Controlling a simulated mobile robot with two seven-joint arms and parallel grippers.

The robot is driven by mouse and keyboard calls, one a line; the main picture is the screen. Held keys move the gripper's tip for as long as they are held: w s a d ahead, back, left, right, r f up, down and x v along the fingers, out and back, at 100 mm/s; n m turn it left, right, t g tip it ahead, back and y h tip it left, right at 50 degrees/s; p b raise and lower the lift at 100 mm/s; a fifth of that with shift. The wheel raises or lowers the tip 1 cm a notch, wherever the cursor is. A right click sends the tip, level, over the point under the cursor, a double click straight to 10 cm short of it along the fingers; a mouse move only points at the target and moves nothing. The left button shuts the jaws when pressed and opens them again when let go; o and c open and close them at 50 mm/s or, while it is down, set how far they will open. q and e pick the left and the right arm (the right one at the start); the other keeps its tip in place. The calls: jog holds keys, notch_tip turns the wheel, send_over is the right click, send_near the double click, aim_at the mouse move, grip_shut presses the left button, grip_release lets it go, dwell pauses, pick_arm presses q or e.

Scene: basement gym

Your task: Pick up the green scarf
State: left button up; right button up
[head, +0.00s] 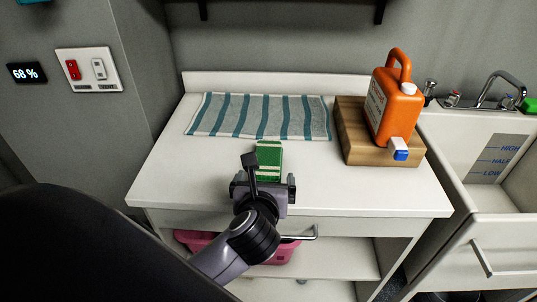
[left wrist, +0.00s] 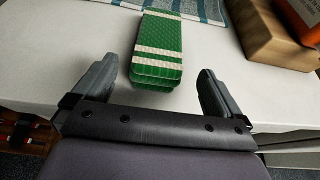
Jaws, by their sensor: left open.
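The green scarf (head: 269,158) is folded into a small stack with white stripes. It lies on the white cabinet top, near its front middle. In the left wrist view the scarf (left wrist: 160,48) sits ahead of and between my fingers, its folded layers showing at the near end. My left gripper (head: 264,179) is open and empty, just in front of the scarf and partly covering its near end in the head view. In the left wrist view the left gripper (left wrist: 155,85) has its fingers spread wider than the scarf. My right gripper is not in view.
A striped towel (head: 258,116) lies flat behind the scarf. An orange jug (head: 393,105) stands on a wooden block (head: 352,137) at the right. A sink (head: 497,150) adjoins on the right, and a pink bin (head: 284,252) sits on the shelf below. The left of the top is clear.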

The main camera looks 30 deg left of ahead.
aim_at(266, 172)
pick_arm(q)
jog(key=x, duration=0.6)
jog(key=shift+w+a+f, duration=0.1)
jog(key=shift+a+f, duration=0.1)
jog(key=shift+f, duration=0.15)
jog(key=c, duration=1)
